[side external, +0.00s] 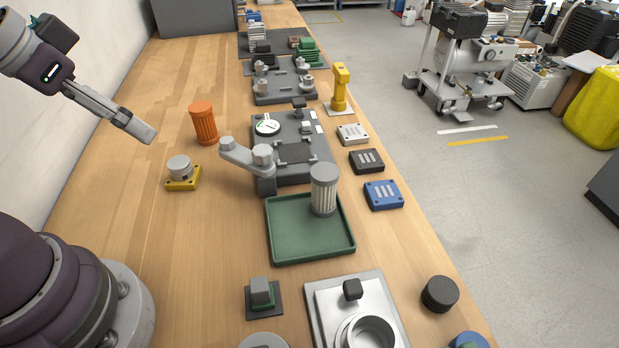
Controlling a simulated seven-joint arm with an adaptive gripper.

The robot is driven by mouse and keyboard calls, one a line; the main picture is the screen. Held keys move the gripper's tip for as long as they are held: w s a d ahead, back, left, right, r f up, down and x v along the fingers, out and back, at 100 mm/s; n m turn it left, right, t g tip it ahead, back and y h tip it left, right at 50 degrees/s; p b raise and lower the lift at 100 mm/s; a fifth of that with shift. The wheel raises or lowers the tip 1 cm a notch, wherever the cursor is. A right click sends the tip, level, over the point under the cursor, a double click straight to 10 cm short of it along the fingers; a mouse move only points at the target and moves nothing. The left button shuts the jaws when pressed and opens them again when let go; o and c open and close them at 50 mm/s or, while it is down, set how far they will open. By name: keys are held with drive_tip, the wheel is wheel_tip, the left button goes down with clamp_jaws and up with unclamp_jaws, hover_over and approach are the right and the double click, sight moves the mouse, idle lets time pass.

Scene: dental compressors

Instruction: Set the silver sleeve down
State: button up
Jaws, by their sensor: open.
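The silver sleeve (324,191), a grey ribbed cylinder with a plain upper band, stands upright at the back right of the green tray (283,253). My gripper (146,132) is at the upper left, above the wooden table and well apart from the sleeve. It is seen from the side, with nothing visible held in it. The gap between its fingers is hard to make out from this angle.
An orange ribbed cylinder (204,124) and a yellow-based block (182,172) stand near my gripper. A grey fixture (290,150) with a gauge and lever sits behind the tray. Small modules (383,194) line the right edge. The left tabletop is mostly clear.

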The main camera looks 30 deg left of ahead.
idle(0.3)
drive_tip(key=n+g+h, duration=1.1)
drive_tip(key=n, duration=0.1)
approach(377, 345)
drive_tip(key=shift+s+a+r, duration=0.35)
drive_tip(key=shift+a+r, duration=0.15)
drive_tip(key=shift+s+a+r, duration=0.35)
drive_tip(key=shift+a+r, duration=0.1)
drive_tip(key=shift+r, duration=0.1)
drive_tip(key=shift+d+n+h, duration=0.4)
drive_tip(key=shift+n+h, duration=0.1)
drive_tip(key=shift+h, duration=0.1)
drive_tip(key=shift+n, duration=0.3)
drive_tip(key=x, duration=1)
drive_tip(key=shift+w+d+f, duration=0.25)
drive_tip(key=shift+f, duration=0.2)
drive_tip(key=shift+c, duration=0.3)
drive_tip(key=c, duration=1.2)
